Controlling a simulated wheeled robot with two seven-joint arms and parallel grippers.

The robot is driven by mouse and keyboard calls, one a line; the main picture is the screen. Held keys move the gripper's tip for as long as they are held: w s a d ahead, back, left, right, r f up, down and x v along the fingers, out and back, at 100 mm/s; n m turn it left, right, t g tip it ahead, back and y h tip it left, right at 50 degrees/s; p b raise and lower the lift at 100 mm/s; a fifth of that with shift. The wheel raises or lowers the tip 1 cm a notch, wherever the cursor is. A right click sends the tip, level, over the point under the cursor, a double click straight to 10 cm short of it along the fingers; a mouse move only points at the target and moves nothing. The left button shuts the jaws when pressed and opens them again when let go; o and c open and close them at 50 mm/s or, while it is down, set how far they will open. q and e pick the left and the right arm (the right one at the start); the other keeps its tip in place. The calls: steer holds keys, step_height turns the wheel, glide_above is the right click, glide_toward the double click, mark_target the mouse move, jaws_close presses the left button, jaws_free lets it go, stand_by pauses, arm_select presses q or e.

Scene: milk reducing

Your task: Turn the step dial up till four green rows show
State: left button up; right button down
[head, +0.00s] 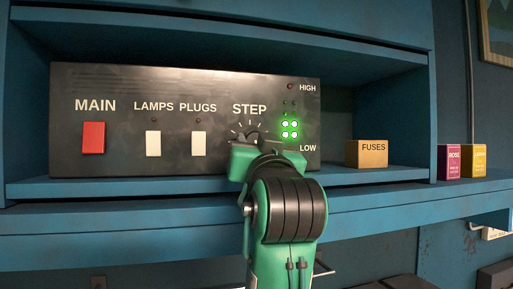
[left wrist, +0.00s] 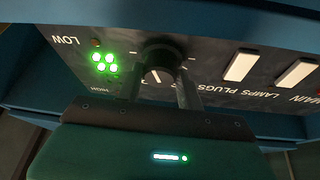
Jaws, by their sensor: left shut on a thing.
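The STEP dial (left wrist: 163,58) is a dark round knob on the black control panel (head: 200,85). My left gripper (head: 256,142) covers most of it in the head view. In the left wrist view, which is turned upside down, the two dark fingers of my left gripper (left wrist: 163,77) stand on either side of the knob, shut on it. Right of the dial, green lamps (head: 290,129) glow in two rows of two, just above LOW. The wrist view shows the same lit lamps (left wrist: 104,62). The lamps above them, towards HIGH, are dark. My right gripper is not in view.
A red MAIN switch (head: 93,137) and white LAMPS (head: 153,144) and PLUGS (head: 198,144) switches sit left of the dial. A FUSES box (head: 367,154) stands right of the panel. Purple (head: 448,162) and yellow (head: 475,160) boxes stand farther right. The blue shelf (head: 120,187) runs below the panel.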

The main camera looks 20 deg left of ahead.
arm_select(q)
steer(key=m+h, duration=0.1)
steer(key=m, duration=0.2)
steer(key=shift+a+t, duration=0.1)
steer(key=shift+t, duration=0.2)
steer(key=shift+m+h, duration=0.8)
steer(key=shift+m, duration=0.3)
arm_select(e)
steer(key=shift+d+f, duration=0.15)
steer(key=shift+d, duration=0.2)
arm_select(q)
steer(key=o, duration=1)
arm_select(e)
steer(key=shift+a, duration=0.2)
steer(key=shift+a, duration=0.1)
